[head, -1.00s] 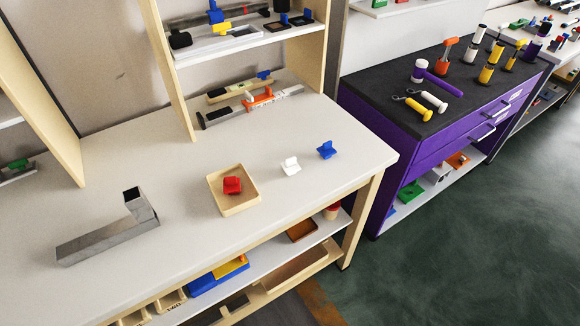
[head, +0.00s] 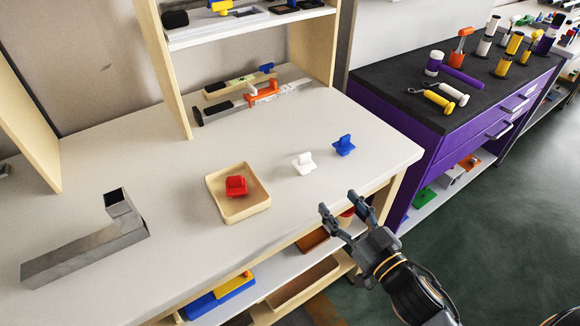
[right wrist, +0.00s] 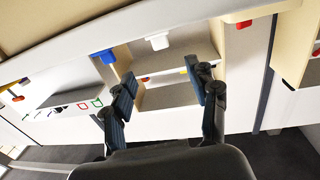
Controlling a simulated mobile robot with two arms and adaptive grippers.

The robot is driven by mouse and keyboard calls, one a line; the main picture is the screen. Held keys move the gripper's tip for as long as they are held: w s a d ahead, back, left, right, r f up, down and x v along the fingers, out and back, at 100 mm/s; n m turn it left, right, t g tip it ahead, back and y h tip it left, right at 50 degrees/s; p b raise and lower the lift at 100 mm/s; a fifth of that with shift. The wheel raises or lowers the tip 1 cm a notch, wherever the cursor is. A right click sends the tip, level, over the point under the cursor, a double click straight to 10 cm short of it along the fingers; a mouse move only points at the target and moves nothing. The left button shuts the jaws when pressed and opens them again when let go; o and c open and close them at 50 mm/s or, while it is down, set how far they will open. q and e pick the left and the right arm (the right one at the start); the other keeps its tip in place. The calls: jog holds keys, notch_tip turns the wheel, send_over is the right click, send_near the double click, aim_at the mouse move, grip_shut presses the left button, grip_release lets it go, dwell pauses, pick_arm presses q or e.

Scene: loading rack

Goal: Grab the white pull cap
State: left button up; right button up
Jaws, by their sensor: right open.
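The white pull cap (head: 304,163) sits on the pale worktop, between a red cap (head: 236,186) in a shallow beige tray (head: 246,212) and a blue cap (head: 344,145). My right gripper (head: 338,202) is open and empty near the front edge of the worktop, to the lower right of the white cap and apart from it. In the right wrist view the white cap (right wrist: 158,42) shows beyond the open fingers (right wrist: 161,78), with the blue cap (right wrist: 104,56) to its left and the red cap (right wrist: 243,24) to its right. My left gripper is out of view.
A grey metal L-shaped piece (head: 85,253) lies at the left of the worktop. A rack shelf (head: 250,26) stands at the back, with orange and blue fixtures in front. A purple cabinet (head: 440,155) with tools on top stands to the right. Worktop around the white cap is clear.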

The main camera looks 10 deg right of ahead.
jog(key=p, duration=0.2)
send_near(305, 160)
jog(key=shift+x, duration=1.15)
jog(key=shift+p+x, duration=0.35)
jog(key=shift+x, duration=2.65)
jog(key=shift+d+f, duration=0.1)
jog(key=shift+c, duration=0.2)
jog(key=c, duration=1)
